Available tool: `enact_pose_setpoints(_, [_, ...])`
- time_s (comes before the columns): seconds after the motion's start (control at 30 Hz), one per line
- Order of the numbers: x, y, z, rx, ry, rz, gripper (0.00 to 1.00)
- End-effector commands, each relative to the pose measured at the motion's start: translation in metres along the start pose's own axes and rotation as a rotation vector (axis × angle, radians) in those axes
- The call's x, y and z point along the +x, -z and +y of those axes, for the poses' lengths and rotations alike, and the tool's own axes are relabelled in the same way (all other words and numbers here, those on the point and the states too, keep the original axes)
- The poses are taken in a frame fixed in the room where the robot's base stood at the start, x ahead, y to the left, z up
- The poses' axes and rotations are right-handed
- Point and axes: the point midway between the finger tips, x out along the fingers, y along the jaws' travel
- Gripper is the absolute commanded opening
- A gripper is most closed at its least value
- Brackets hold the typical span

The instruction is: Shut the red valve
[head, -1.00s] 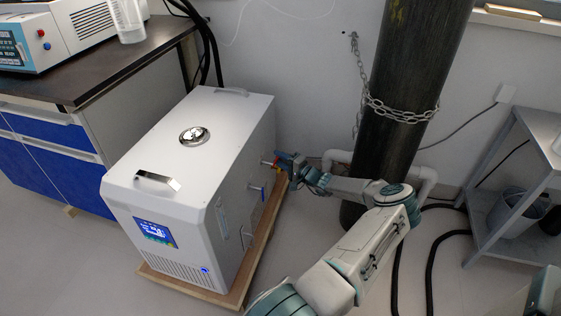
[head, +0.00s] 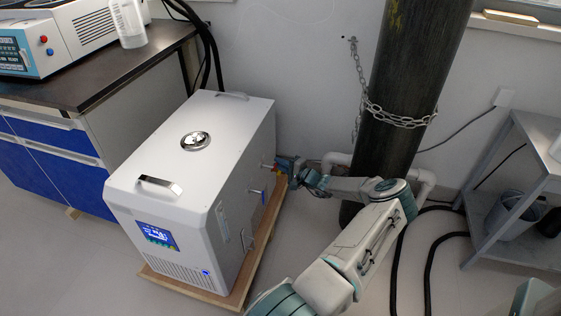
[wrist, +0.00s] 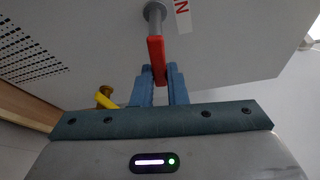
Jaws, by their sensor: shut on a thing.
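The red valve handle (wrist: 157,58) shows in the wrist view on a grey stem that comes out of the white machine's side panel. My gripper (wrist: 160,78) has its blue fingers shut on the lower end of the red handle. In the head view my gripper (head: 281,165) is at the right side of the white machine (head: 165,140), near its far end. The handle itself is mostly hidden there by the fingers. A yellow handle (wrist: 106,101) on a brass fitting sits left of the fingers in the wrist view.
The machine stands on a wooden base (head: 190,290). A dark gas cylinder (head: 405,80) with a chain stands behind my arm. A metal shelf (head: 520,180) and black hoses (head: 432,255) are at the right. A bench (head: 100,90) is at the left.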

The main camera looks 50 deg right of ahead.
Motion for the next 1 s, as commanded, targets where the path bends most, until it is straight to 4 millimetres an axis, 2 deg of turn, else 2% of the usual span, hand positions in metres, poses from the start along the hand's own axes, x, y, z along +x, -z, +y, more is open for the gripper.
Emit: enact_pose_setpoints(1.0, [-0.005,-0.013,0.03,0.878,-0.37,0.0,0.0])
